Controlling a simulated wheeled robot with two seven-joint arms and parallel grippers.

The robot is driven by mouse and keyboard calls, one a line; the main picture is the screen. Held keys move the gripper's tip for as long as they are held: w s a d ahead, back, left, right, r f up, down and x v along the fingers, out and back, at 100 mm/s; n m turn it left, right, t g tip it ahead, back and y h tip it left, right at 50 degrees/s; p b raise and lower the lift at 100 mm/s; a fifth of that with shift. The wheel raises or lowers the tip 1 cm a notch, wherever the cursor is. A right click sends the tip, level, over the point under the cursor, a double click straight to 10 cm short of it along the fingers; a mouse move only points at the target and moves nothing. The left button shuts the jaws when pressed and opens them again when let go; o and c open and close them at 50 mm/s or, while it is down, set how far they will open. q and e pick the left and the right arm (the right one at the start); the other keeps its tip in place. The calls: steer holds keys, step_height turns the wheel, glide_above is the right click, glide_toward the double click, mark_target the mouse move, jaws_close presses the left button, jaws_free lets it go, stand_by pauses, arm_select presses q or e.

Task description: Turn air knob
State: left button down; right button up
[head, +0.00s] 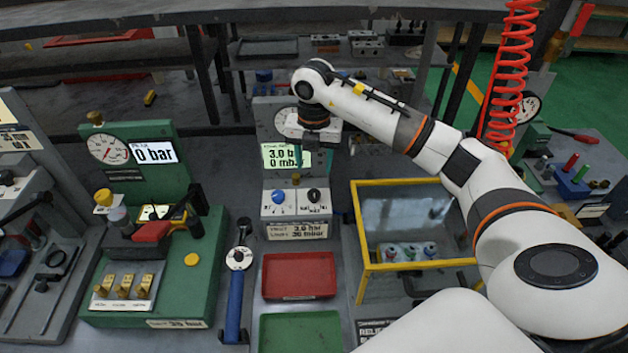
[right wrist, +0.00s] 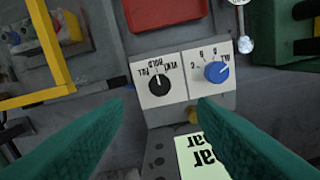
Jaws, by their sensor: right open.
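The knob panel (head: 296,204) is a light box front with a blue knob (head: 278,197) on the left and a black knob (head: 314,195) on the right. In the right wrist view the panel is upside down, with the blue knob (right wrist: 216,72) on the right and the black knob (right wrist: 159,83) on the left. The blue knob has a small number scale; which knob is the air knob is hard to read. My right gripper (right wrist: 160,103) is open and empty, above and behind the panel, touching neither knob. My left gripper is not in view.
A display (head: 272,155) reading 3.0 stands behind the knobs, partly covered by my right gripper. A red tray (head: 299,274) and a green tray (head: 300,333) lie in front. A yellow-framed case (head: 362,255) stands right, a green gauge station (head: 195,290) left.

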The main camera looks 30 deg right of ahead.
steer(key=shift+r, duration=1.4)
steer(key=shift+f, duration=0.1)
